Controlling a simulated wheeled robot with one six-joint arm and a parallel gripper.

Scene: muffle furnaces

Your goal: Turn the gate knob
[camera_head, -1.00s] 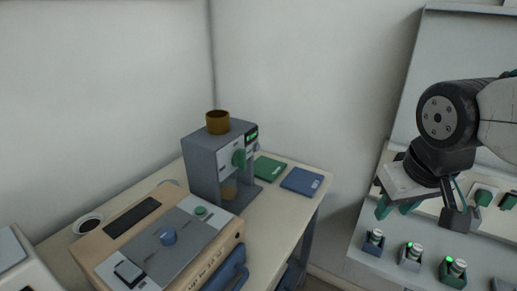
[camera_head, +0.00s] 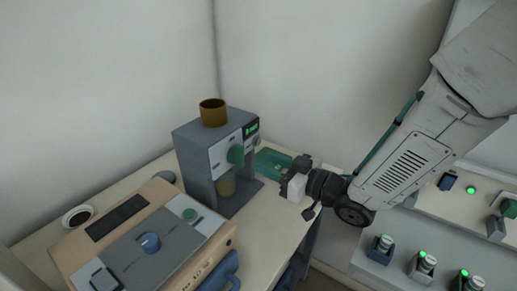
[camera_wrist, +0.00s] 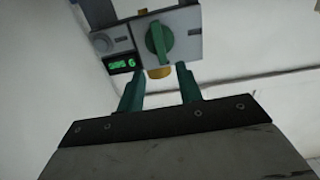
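A grey machine (camera_head: 206,150) stands on the table with a large green knob (camera_head: 236,154) on its front panel. In the wrist view the green knob (camera_wrist: 159,42) shows its raised grip bar, which stands nearly upright there. My gripper (camera_head: 270,162) is in front of the machine, to the right of the knob in the head view. In the wrist view my gripper (camera_wrist: 159,78) has its two green fingers apart with nothing between them. The fingertips point toward the panel just below the knob and appear apart from it.
A brown cup-like hopper (camera_head: 212,112) sits on top of the machine. A beige and grey box (camera_head: 150,244) with a blue knob stands in front of it. A lit green display (camera_wrist: 121,65) is beside the knob. Devices with green lights line the bench (camera_head: 392,243) at right.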

